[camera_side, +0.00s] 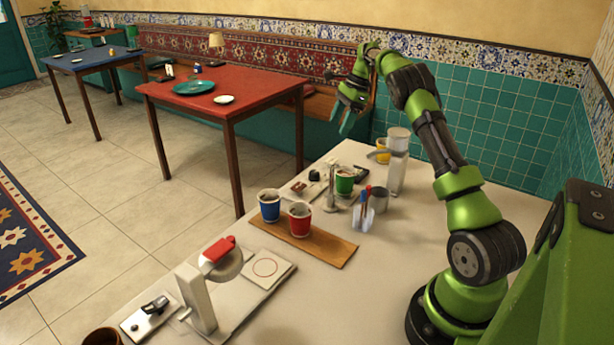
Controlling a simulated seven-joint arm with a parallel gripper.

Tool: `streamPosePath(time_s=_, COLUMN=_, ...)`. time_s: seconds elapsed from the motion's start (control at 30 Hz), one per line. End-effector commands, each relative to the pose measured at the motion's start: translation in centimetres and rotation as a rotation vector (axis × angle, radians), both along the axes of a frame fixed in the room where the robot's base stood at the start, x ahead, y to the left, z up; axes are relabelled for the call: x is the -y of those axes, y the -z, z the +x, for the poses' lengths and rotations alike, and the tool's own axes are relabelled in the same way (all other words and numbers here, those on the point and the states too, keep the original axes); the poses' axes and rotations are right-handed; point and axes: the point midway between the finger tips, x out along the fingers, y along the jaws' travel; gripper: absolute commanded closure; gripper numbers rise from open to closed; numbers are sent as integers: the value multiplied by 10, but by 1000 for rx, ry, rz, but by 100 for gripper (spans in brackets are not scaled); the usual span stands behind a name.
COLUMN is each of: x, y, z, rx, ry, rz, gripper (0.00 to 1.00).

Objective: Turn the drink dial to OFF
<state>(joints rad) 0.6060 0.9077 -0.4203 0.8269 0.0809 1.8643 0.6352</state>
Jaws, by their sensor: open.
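I cannot make out for sure which part is the drink dial. A small black knob-like part (314,175) sits on a flat plate near the green cup (344,181), at the far side of the pale counter (400,262). Another black part (155,304) sits on a white plate at the near left. No OFF mark can be read on either. My green gripper (341,120) is raised above the far end of the counter, fingers pointing down, open and empty. It is well above the cups and touches nothing.
A blue cup (269,205) and a red cup (300,219) stand on a wooden board (330,246). A tall grey cylinder (397,165), a yellow cup (383,150) and a pen holder (362,219) stand nearby. A white stand (196,298) with a red top is at the near left.

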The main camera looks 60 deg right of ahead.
Motion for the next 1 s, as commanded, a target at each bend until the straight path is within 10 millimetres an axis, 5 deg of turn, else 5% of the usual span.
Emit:
streamPosePath(time_s=0.07, x=-7, y=-13, z=5, rx=6, ry=27, rz=27, gripper=39)
streamPosePath(time_s=0.27, x=-17, y=0, z=8, rx=-8, ry=53, rz=60, gripper=39)
streamPosePath(time_s=1.0, x=-60, y=131, z=40, rx=-8, ry=50, rz=56, gripper=39)
